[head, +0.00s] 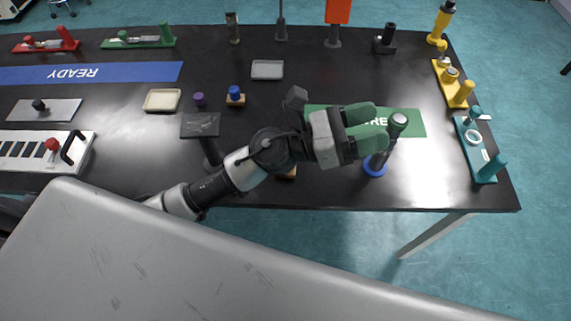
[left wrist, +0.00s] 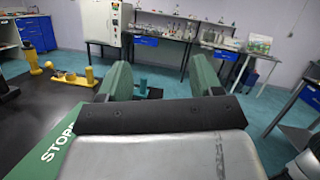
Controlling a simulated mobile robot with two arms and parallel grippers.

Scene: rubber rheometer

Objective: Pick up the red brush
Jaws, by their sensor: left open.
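I cannot pick out a red brush for sure. Red things in the head view are a red fixture (head: 45,43) at far left, a small red knob (head: 52,145) on a white striped block, and an orange-red plate (head: 338,11) on a stand at the back. My left gripper (head: 380,127) is open above the green mat (head: 414,122), its green fingers pointing right. It is beside an upright dark-handled tool (head: 391,137) on a blue round base (head: 375,166); I cannot tell whether they touch. In the left wrist view my gripper (left wrist: 161,72) shows nothing held. My right gripper is out of view.
Yellow (head: 453,83) and teal (head: 475,148) fixtures line the table's right edge. The table's back middle is partly clear.

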